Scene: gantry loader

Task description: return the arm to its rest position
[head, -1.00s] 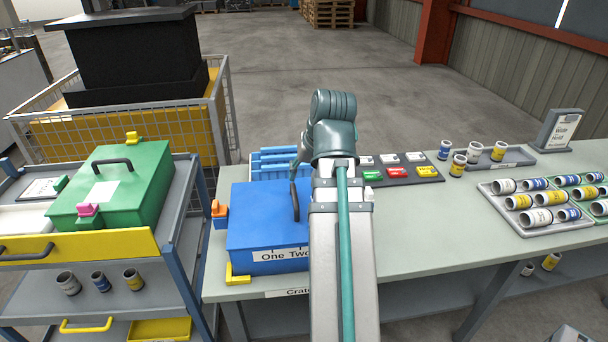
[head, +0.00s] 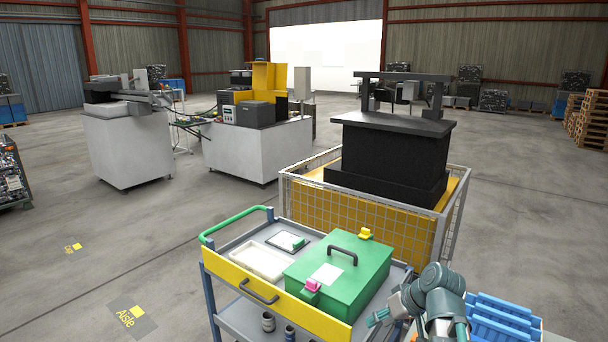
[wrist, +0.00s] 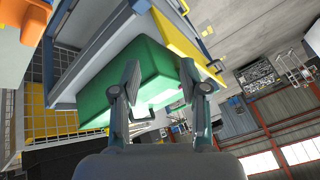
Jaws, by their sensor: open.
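My arm shows at the bottom right of the head view, bent above the space beside the cart. My gripper (wrist: 160,80) is in the wrist view with its two fingers spread apart and nothing between them. In the head view the gripper (head: 378,317) is small and partly cut off from clear sight, just right of the green case. Behind the fingers in the wrist view is the green case (wrist: 150,68), apart from them as far as I can tell. The rest position itself is not marked in either view.
The green case (head: 325,288) lies on the cart (head: 232,314), near a white tray (head: 258,263). A caged machine with yellow panels (head: 358,217) stands behind the cart. Blue bins (head: 502,318) are right of my arm. Open floor lies to the left.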

